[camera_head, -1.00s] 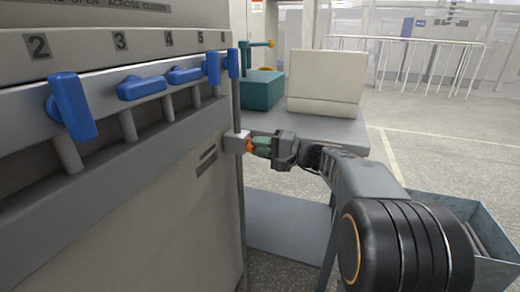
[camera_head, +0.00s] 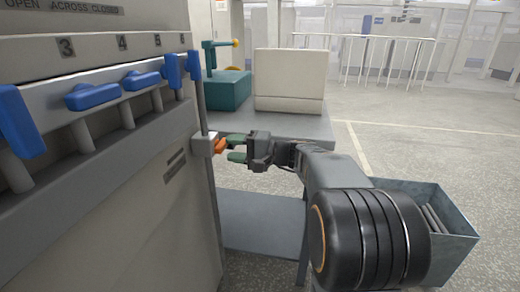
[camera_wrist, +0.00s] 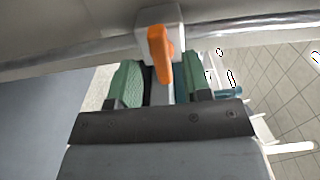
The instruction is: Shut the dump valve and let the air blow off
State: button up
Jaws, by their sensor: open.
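A small orange lever (camera_head: 220,146) sticks out from a pale grey valve block (camera_head: 203,145) on the vertical pipe at the machine's corner. The lever also shows in the wrist view (camera_wrist: 160,52), its tip lying between the green fingers. My gripper (camera_head: 231,147) is open, with its green fingertips just right of the lever in the head view. In the wrist view the fingers (camera_wrist: 155,80) stand apart with a gap on both sides of the lever. I cannot tell whether either finger touches it.
Blue numbered levers (camera_head: 94,95) line the machine front, under a partly cut placard (camera_head: 66,5). A bench (camera_head: 290,125) behind my gripper bears a teal unit (camera_head: 228,92) and a cream box (camera_head: 288,80). An open grey bin (camera_head: 450,232) stands on the floor at right.

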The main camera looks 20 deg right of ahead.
jog(key=p+v, duration=0.3)
jog(key=v, duration=0.9)
jog(key=s+a+r+n+g+h+p, duration=0.1)
jog(key=s+a+r+g+h+p, duration=0.35)
jog(key=p, duration=0.45)
jog(key=s+a+r+n+g+h+p, duration=0.1)
jog(key=s+a+r+g+p, duration=0.15)
jog(key=a+r+p, duration=0.45)
jog(key=s+r+n+h+p, duration=0.5)
jog(key=r+h+p, duration=0.4)
jog(key=p, duration=1.2)
jog(key=shift+s+a+r+p, duration=0.25)
jog(key=shift+s+r+p, duration=0.1)
jog(key=shift+s+r, duration=0.6)
jog(key=shift+w+r, duration=0.1)
jog(key=shift+w, duration=0.1)
dwell(1.6)
